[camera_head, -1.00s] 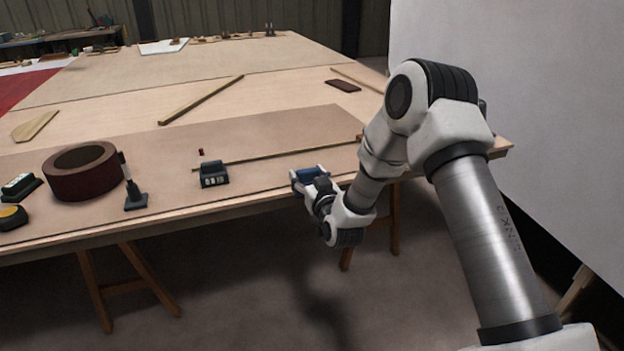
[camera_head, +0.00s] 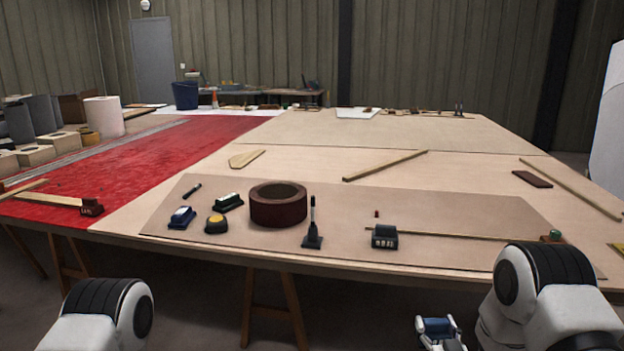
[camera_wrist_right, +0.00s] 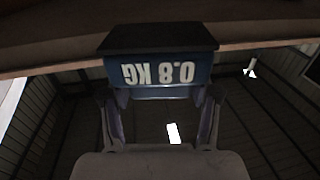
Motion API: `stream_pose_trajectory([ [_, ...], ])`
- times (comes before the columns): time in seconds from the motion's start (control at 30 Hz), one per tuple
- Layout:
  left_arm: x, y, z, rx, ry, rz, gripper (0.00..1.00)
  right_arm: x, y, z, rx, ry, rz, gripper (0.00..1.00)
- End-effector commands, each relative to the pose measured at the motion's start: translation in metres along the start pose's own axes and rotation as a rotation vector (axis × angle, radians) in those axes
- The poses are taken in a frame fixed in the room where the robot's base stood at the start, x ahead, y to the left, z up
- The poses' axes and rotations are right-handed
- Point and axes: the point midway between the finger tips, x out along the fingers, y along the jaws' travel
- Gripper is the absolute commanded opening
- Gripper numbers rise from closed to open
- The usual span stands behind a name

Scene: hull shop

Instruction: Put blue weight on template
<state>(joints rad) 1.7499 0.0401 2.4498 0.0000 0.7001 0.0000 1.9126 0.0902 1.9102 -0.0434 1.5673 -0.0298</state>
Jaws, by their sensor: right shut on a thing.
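My right gripper (camera_head: 440,331) is at the bottom right of the head view, in front of the table's near edge. It is shut on the blue weight (camera_head: 437,325). In the right wrist view the blue weight (camera_wrist_right: 160,70) has a dark base and reads "0.8 KG" upside down, between the two fingers. The template appears to be the thin brown sheet (camera_head: 350,215) along the table's near side; the weight is apart from it. My left gripper is out of view.
On the sheet stand a blue-and-white block (camera_head: 181,217), a green-topped block (camera_head: 229,202), a yellow-topped thing (camera_head: 216,224), a dark red roll (camera_head: 278,206), a small upright stand (camera_head: 312,236) and a dark weight-like block (camera_head: 384,237). A thin strip (camera_head: 460,235) lies at right.

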Motion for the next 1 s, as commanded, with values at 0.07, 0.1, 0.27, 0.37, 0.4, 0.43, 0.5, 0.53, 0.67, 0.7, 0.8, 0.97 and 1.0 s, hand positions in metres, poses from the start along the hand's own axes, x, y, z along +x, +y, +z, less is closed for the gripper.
stream_pose_trajectory([
  [0.07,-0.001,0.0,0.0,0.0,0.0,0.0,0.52,-0.01,-0.019,0.014,-0.002,0.001,-0.025,0.0],
  [0.1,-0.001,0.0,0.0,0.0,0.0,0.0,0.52,-0.015,-0.026,0.02,-0.002,0.001,-0.032,0.0],
  [0.27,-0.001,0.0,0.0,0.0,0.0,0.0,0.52,-0.034,-0.054,0.04,-0.001,0.001,-0.062,0.0],
  [0.37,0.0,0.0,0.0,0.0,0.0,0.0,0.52,-0.045,-0.068,0.046,-0.001,0.003,-0.073,0.0],
  [0.4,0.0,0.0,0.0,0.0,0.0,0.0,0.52,-0.049,-0.072,0.049,0.0,0.004,-0.077,0.0],
  [0.43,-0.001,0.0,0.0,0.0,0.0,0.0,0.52,-0.052,-0.076,0.049,0.0,0.003,-0.079,0.0],
  [0.5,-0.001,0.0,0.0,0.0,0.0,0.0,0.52,-0.058,-0.082,0.05,-0.001,0.004,-0.083,0.0],
  [0.53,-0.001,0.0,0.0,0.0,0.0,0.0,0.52,-0.06,-0.085,0.049,-0.001,0.005,-0.083,0.0],
  [0.67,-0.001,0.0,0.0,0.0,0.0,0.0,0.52,-0.067,-0.089,0.036,-0.001,0.007,-0.069,0.0],
  [0.7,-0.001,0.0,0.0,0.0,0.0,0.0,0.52,-0.068,-0.086,0.032,-0.001,0.006,-0.056,0.0],
  [0.8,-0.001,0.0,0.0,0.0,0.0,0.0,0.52,-0.069,-0.083,0.017,0.0,0.008,-0.041,0.0],
  [0.97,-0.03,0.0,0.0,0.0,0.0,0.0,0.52,-0.069,-0.083,-0.01,0.0,0.006,-0.041,0.0],
  [1.0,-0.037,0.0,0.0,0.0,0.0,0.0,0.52,-0.069,-0.083,-0.016,0.0,0.006,-0.041,0.0],
])
